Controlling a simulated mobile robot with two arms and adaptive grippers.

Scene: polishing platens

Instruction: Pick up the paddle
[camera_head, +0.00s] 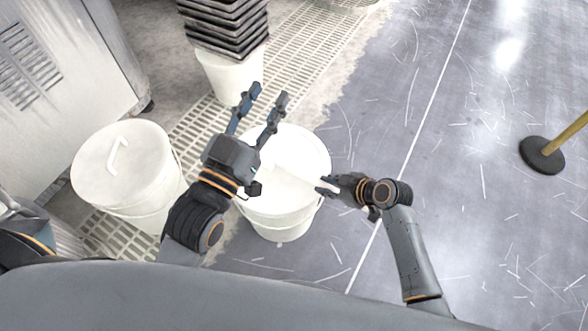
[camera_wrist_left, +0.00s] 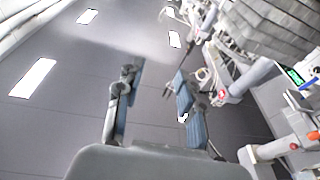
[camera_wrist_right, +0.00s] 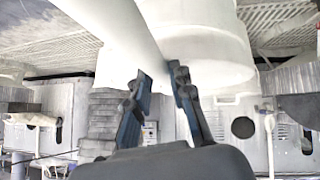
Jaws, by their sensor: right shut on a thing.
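The white paddle (camera_head: 297,174) lies at a slant over the open white bucket (camera_head: 283,228) in the head view; white on white makes its outline hard to follow. My right gripper (camera_head: 322,186) is at the bucket's right rim, shut on the paddle's near end. In the right wrist view the paddle (camera_wrist_right: 118,35) runs up and left from between the fingers (camera_wrist_right: 160,78), beside a white bucket (camera_wrist_right: 205,45). My left gripper (camera_head: 264,98) is open and empty, above the bucket's far left side. Its spread fingers (camera_wrist_left: 155,85) show in the left wrist view with nothing between them.
A lidded white bucket (camera_head: 122,165) stands at the left on the perforated floor strip. Behind, a stack of dark trays (camera_head: 225,25) rests on another white bucket (camera_head: 229,78). A grey cabinet (camera_head: 60,70) is at far left.

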